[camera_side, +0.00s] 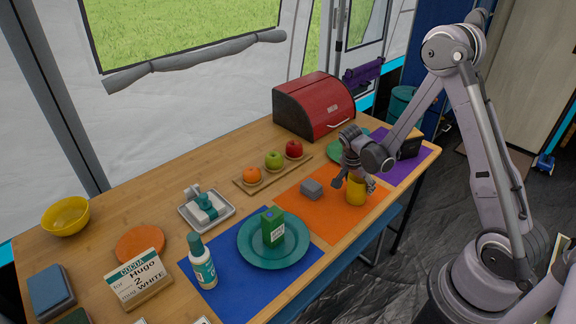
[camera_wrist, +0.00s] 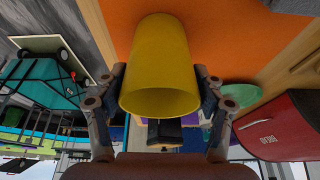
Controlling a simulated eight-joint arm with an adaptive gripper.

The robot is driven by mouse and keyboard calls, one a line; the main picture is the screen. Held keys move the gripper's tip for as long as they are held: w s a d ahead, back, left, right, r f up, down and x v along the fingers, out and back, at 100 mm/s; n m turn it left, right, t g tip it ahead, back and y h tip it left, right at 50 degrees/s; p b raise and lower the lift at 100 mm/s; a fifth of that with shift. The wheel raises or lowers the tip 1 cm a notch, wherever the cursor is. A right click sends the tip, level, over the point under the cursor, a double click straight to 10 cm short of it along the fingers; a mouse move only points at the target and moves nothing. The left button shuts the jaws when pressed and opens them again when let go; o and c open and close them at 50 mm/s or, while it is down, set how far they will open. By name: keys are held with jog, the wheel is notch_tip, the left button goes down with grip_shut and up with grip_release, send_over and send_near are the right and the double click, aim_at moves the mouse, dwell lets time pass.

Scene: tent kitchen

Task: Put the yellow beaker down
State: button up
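The yellow beaker (camera_side: 356,190) stands upright on the orange mat (camera_side: 318,222), near the front edge of the table. My gripper (camera_side: 355,184) is above it, pointing down, with one finger on each side of the beaker. In the wrist view the beaker (camera_wrist: 158,65) fills the space between the fingertips of my gripper (camera_wrist: 160,72), its open mouth toward the camera. A narrow gap seems to show between the fingertips and the beaker's sides, so the gripper looks open around it. The beaker's far side is hidden.
A grey block (camera_side: 311,189) lies on the orange mat, left of the beaker. A teal plate (camera_side: 273,258) with a green carton (camera_side: 272,227) stands on the blue mat. A fruit board (camera_side: 250,187) and red bread bin (camera_side: 314,105) are behind. The mat's front-left part is clear.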

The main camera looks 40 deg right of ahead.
jog(key=shift+o, duration=0.6)
jog(key=shift+r, duration=0.1)
jog(key=shift+r, duration=0.2)
jog(key=v, duration=1.1)
jog(key=s+a+r+n+t+y, duration=0.2)
jog(key=s+a+r+n+t, duration=0.1)
jog(key=a+n, duration=0.4)
jog(key=s+a+r+n+t+y, duration=0.2)
jog(key=s+a+r+n+t, duration=0.2)
jog(key=a+r+n, duration=0.4)
jog(key=s+n, duration=0.1)
jog(key=n, duration=0.2)
jog(key=shift+s+a+y, duration=0.3)
jog(key=shift+s, duration=0.05)
